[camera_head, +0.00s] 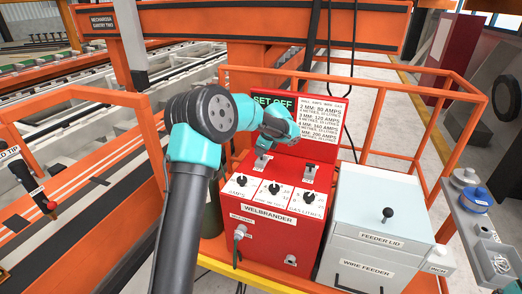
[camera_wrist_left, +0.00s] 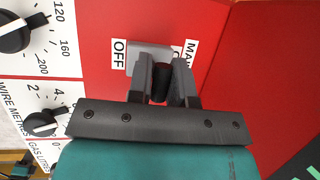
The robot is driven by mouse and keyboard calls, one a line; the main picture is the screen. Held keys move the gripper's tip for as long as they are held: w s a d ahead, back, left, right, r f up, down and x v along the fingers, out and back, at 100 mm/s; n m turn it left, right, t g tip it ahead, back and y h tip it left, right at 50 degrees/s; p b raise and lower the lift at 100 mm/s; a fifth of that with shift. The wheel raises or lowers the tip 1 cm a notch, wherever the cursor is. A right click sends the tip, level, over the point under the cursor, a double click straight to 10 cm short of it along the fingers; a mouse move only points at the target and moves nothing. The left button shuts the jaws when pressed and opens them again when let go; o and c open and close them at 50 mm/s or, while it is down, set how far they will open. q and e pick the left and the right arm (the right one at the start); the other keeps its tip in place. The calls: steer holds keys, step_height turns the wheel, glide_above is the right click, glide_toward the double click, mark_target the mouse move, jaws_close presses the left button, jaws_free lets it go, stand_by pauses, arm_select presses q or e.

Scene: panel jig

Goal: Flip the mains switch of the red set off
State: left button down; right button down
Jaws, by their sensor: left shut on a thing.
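The red set (camera_head: 262,236), labelled WELBRANDER, stands in the middle of the head view with a sloped top panel. My left gripper (camera_head: 264,150) reaches down to the mains switch (camera_head: 262,160) at the upper left of that panel. In the left wrist view, my left gripper (camera_wrist_left: 161,85) is shut on the dark lever of the mains switch (camera_wrist_left: 159,82). A grey switch plate shows behind the fingers, with an OFF label beside it and a partly covered MAINS label. The fingers hide part of the lever, so its exact tilt is unclear. My right gripper is not in view.
A second switch (camera_head: 310,172) is right of the mains switch. Several black knobs (camera_head: 275,188) sit on white dials below. A wire feeder (camera_head: 375,230) stands to the right. Orange rails (camera_head: 395,110) surround the set. A green SET OFF text (camera_head: 273,101) shows behind my gripper.

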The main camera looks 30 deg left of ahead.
arm_select(q)
steer(key=shift+s+t, duration=0.1)
steer(key=shift+t, duration=0.2)
steer(key=shift+s+n+t+y, duration=0.3)
steer(key=shift+s+t, duration=0.25)
steer(key=shift+t, duration=0.45)
steer(key=shift+s+d+f+n+t+y, duration=0.15)
steer(key=shift+s+t, duration=0.15)
steer(key=shift+t, duration=0.35)
steer(key=shift+s+f+n+t+y, duration=0.15)
steer(key=shift+s+t, duration=0.1)
steer(key=shift+t, duration=0.4)
steer(key=shift+r, duration=0.1)
steer(key=c, duration=1.1)
jaws_free()
steer(key=shift+s, duration=0.1)
steer(key=shift+d, duration=0.1)
steer(key=v, duration=1.7)
steer(key=shift+s, duration=0.25)
